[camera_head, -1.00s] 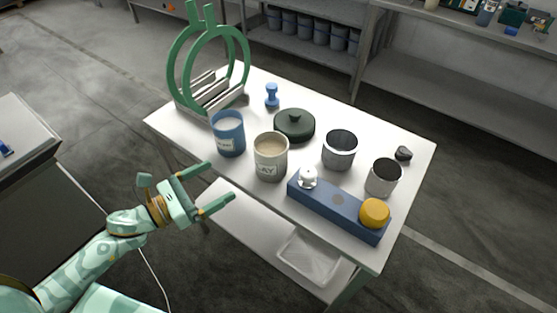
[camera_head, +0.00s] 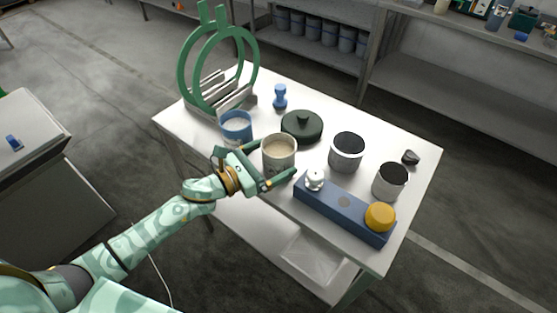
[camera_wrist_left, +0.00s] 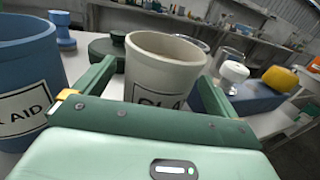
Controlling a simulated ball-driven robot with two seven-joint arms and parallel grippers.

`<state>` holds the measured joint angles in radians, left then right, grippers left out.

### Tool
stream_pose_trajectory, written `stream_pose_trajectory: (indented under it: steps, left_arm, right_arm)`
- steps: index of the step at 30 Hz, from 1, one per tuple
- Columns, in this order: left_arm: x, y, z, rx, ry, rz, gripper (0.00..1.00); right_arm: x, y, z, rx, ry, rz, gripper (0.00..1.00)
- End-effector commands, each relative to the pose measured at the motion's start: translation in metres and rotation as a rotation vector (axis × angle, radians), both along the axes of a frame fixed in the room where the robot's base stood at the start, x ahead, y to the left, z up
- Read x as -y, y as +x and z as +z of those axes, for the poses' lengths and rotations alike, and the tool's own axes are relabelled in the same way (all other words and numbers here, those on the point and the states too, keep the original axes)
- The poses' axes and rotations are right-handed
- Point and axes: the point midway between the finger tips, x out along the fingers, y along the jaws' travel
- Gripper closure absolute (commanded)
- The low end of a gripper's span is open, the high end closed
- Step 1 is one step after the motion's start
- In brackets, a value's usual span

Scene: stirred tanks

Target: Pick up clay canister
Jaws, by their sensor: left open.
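My left gripper (camera_head: 277,163) is open, with one finger on each side of the canister. I cannot tell whether the fingers touch it. In the left wrist view the open jaws (camera_wrist_left: 158,88) point at the canister, which stands between them. My right gripper is not in view.
A blue canister (camera_head: 237,127) stands close left of the gripper. A dark green lidded pot (camera_head: 302,126) is just behind. A blue block (camera_head: 335,207) with a white knob and yellow knob lies to the right, near two dark-topped cups (camera_head: 346,152). A green ring rack (camera_head: 187,70) stands at the back left.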

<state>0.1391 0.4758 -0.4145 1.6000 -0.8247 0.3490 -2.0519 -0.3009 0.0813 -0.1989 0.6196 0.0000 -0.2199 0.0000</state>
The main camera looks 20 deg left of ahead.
Motion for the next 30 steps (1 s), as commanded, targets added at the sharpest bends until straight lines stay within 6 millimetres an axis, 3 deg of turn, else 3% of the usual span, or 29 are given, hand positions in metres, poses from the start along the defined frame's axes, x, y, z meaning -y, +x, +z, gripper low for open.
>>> stream_pose_trajectory:
  steps: [4, 11, 14, 18, 30]
  left_arm:
    - [0.011, 0.015, 0.000, 0.001, 0.000, 0.001, 0.04]
    - [0.012, 0.016, 0.000, -0.001, 0.001, 0.000, 0.04]
    - [0.012, 0.016, 0.000, 0.000, 0.000, 0.000, 0.26]
    - [0.012, 0.016, 0.000, 0.000, 0.000, 0.000, 0.65]
    - [0.012, 0.017, 0.012, 0.004, 0.000, -0.001, 0.66]
  right_arm:
    - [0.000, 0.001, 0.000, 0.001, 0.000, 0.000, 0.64]
    - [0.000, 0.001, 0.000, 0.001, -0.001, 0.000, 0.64]
    - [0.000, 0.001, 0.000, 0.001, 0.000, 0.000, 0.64]
    - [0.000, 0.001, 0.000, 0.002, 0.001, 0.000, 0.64]
    - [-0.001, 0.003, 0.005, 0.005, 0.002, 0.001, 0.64]
